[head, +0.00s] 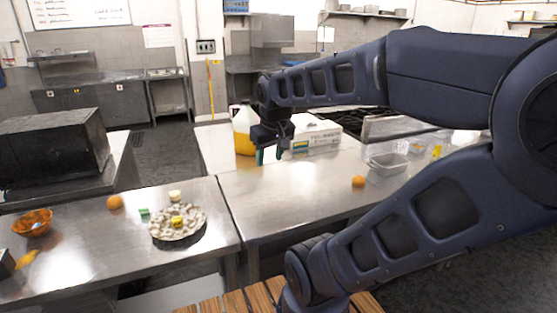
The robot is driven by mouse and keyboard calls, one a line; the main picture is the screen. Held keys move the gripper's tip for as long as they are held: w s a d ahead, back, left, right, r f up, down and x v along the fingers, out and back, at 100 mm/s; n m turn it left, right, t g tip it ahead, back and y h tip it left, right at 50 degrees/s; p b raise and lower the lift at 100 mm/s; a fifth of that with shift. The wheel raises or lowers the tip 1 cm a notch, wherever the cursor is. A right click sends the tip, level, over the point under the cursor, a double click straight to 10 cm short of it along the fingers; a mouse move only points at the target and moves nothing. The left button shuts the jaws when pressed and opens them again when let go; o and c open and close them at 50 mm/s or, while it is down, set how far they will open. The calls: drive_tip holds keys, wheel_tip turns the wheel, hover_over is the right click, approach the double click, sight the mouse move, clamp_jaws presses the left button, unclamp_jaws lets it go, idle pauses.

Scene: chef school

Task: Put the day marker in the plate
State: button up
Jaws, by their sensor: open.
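A round, light patterned plate (160,232) lies on the left steel table. A small yellow item (177,221) sits on the plate. A small green block (144,211) lies just left of the plate, and a small cream item (174,195) is just behind it. I cannot tell which of these small items is the day marker. My gripper (269,156) is open and points down above the right steel table. It is well to the right of and behind the plate, in front of a jug. Nothing shows between its fingers.
An orange jug (244,132) and a white box (317,138) stand behind my gripper. Oranges (115,202) (358,181) lie on both tables. An amber bowl (33,222) is at far left. A metal pan (389,164) is at right. A gap separates the tables.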

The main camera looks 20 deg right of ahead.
drive_tip(key=shift+s+d+f+m+t, duration=0.2)
drive_tip(key=shift+s+d+m, duration=0.2)
drive_tip(key=shift+s, duration=0.3)
drive_tip(key=shift+s+d+f+m+t, duration=0.1)
drive_tip(key=shift+s+d+m+t, duration=0.1)
drive_tip(key=shift+s+d+m, duration=0.35)
